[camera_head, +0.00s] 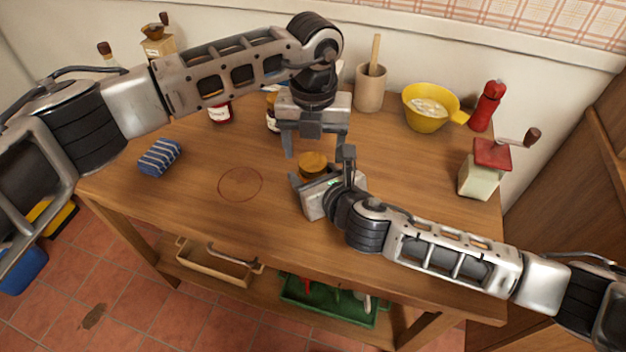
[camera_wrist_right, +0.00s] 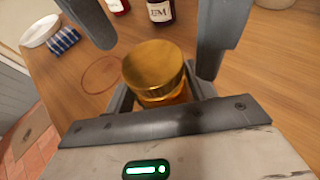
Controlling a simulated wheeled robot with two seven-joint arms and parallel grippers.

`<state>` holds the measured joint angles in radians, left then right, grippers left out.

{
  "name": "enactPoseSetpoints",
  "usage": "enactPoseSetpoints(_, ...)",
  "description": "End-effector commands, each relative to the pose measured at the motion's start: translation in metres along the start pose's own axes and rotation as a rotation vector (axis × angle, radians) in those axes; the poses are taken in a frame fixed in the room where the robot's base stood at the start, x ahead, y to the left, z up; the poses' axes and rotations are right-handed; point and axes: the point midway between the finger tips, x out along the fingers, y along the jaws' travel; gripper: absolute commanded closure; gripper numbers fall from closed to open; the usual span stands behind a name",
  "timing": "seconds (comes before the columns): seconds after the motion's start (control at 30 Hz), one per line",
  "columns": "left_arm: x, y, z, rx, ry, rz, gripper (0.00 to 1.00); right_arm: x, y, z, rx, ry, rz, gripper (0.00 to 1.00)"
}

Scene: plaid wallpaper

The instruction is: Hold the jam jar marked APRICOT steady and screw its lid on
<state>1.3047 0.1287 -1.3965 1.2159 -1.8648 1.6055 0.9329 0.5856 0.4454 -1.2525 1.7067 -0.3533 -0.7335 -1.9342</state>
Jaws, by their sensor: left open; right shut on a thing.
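The jam jar (camera_wrist_right: 178,99), orange where its glass shows, stands on the wooden table in front of me. Its label is hidden, so I cannot read APRICOT. A gold lid (camera_head: 313,162) sits on top of the jar, and it fills the middle of the right wrist view (camera_wrist_right: 153,66). I cannot tell how far it is threaded. My right gripper (camera_head: 319,172) is shut around the jar body, below the lid. My left gripper (camera_head: 314,150) is open and empty above the lid, pointing down. Its two fingers also show on either side beyond the lid in the right wrist view.
A blue striped cloth (camera_head: 160,157) and a ring mark (camera_head: 240,184) lie left. A utensil pot (camera_head: 370,90), yellow bowl (camera_head: 415,112), red mill (camera_head: 487,105) and grinder (camera_head: 480,180) stand back and right.

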Motion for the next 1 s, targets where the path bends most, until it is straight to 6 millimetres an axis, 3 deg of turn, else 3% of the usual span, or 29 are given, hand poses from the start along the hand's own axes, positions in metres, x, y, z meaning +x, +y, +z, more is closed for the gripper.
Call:
enactPoseSetpoints(0.13,-0.021,0.001,0.001,-0.002,-0.003,0.000,0.31,0.000,0.000,0.000,0.001,0.000,0.000,1.00)
enactPoseSetpoints(0.4,-0.025,0.001,0.000,-0.003,0.000,0.001,0.31,0.000,0.000,0.000,0.001,0.001,-0.001,1.00)
enactPoseSetpoints(0.47,-0.026,0.001,0.000,-0.007,0.000,0.001,0.43,0.000,0.000,0.000,0.001,0.001,-0.001,1.00)
enactPoseSetpoints(0.7,-0.057,0.000,0.000,-0.183,-0.001,0.000,0.43,0.000,-0.001,0.000,0.001,0.001,-0.002,1.00)
enactPoseSetpoints(1.0,-0.060,0.001,0.000,-0.206,-0.001,0.002,0.43,0.000,-0.001,0.000,0.001,0.001,-0.002,1.00)
